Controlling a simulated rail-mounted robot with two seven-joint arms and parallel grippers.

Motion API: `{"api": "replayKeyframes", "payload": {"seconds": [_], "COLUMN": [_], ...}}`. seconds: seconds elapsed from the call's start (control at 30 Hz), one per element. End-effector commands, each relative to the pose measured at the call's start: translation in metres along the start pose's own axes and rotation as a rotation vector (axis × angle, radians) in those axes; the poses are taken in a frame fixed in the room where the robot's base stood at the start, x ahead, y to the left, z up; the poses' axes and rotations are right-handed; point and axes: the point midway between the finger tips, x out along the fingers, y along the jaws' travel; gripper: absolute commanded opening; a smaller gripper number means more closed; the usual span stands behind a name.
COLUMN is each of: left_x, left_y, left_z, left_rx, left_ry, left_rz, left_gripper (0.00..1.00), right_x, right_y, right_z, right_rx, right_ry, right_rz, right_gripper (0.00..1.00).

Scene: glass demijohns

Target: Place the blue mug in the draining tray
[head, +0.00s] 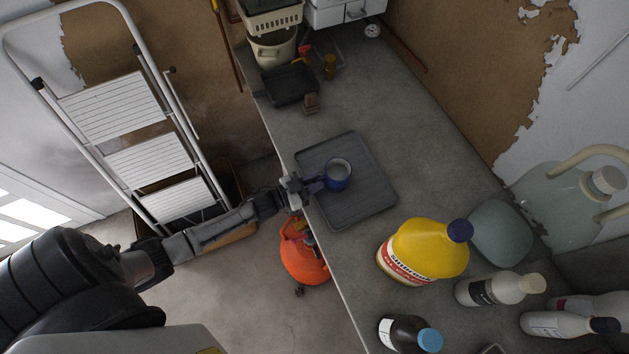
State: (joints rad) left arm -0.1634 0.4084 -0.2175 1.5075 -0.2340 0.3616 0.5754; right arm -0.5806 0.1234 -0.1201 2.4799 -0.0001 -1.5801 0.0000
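The blue mug (338,176) is upright, with its pale inside facing up, over the dark grey ribbed draining tray (362,204) on the bench. I cannot tell whether its base rests on the tray or is slightly above it. My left gripper (312,184) reaches in from the left over the tray's left edge, its fingertips at the mug's left side where the handle seems to be. The fingers are small and dark against the mug, so whether they are closed on it is unclear. My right gripper is not in view.
A yellow jug (423,249), several bottles (492,289) and a large glass demijohn (553,205) crowd the bench's right end. A black tray (289,85) and a small brown block (312,103) lie beyond the draining tray. An orange container (301,259) and a stepladder (125,130) stand beside the bench.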

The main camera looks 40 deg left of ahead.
Motion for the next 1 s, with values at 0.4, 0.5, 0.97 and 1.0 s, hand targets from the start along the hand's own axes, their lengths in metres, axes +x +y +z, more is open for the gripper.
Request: {"api": "replayKeyframes", "payload": {"seconds": [0.4,0.5,0.97,1.0], "left_x": [0.000,0.000,-0.074,-0.081], "left_y": [0.000,0.000,0.001,0.000], "left_z": [-0.001,-0.004,-0.001,-0.001], "left_rx": [0.000,0.000,0.000,0.000], "left_ry": [0.000,0.000,-0.004,-0.003], "left_rz": [0.000,0.000,0.000,0.000], "left_gripper": [0.40,0.40,0.40,0.40], "right_x": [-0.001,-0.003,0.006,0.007], "right_y": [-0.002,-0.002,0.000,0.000], "right_z": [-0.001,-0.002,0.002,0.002], "right_rx": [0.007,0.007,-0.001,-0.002], "right_ry": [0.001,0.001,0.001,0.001], "right_rz": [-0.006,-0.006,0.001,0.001], "right_gripper": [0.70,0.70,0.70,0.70]}}
